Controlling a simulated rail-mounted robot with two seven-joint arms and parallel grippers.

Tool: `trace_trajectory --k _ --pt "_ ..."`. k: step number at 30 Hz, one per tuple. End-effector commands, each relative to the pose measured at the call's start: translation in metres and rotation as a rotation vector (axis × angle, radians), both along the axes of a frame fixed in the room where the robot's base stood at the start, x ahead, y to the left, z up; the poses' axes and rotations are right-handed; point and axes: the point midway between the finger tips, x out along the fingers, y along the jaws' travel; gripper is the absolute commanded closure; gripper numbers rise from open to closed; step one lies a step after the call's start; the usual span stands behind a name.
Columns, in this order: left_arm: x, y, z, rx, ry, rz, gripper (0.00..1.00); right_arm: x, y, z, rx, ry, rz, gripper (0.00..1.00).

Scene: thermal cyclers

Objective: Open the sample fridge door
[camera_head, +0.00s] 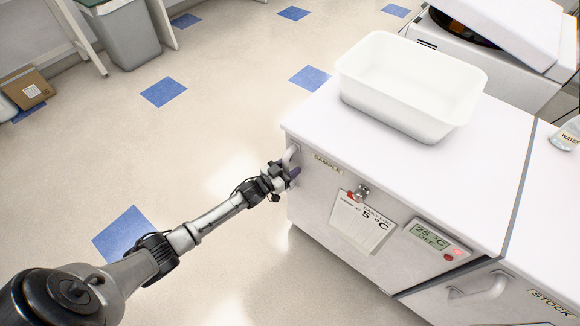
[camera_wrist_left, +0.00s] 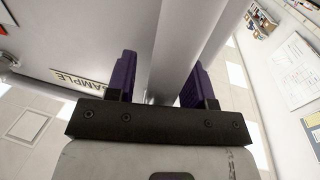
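The sample fridge (camera_head: 310,215) is a white cabinet with a "SAMPLE" label on its front, and its door looks shut. Its pale handle (camera_head: 291,156) is at the front's upper left corner. My left gripper (camera_head: 291,172) is at this handle. In the left wrist view, the purple fingers (camera_wrist_left: 158,80) stand on either side of the handle bar (camera_wrist_left: 168,60). A gap shows between the left finger and the bar, and the right finger is close to it or touching. The "SAMPLE" label (camera_wrist_left: 78,80) shows left of the fingers. My right gripper is out of view.
A white tub (camera_head: 405,95) stands on the fridge top. A paper note (camera_head: 362,222) and a temperature display reading about 25 °C (camera_head: 430,238) are on the front. The stock fridge (camera_head: 480,300) adjoins at right. Open floor (camera_head: 200,130) lies left of the fridge.

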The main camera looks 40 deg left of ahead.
Motion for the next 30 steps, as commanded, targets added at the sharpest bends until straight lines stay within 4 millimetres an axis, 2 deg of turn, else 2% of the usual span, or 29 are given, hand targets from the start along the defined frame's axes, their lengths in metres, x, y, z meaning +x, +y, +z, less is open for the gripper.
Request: trace_trajectory --k 2,15,24,30 --pt "0.000 0.000 0.000 0.000 0.000 0.000 0.60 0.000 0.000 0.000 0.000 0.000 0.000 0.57" --pt "0.000 0.000 0.000 0.000 0.000 0.000 1.00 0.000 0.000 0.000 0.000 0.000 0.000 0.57" --pt "-0.002 -0.002 0.001 0.000 0.000 -0.003 1.00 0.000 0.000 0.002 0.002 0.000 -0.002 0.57" --pt "-0.016 -0.016 0.004 0.000 0.000 -0.024 1.00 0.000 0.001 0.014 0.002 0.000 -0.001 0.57"
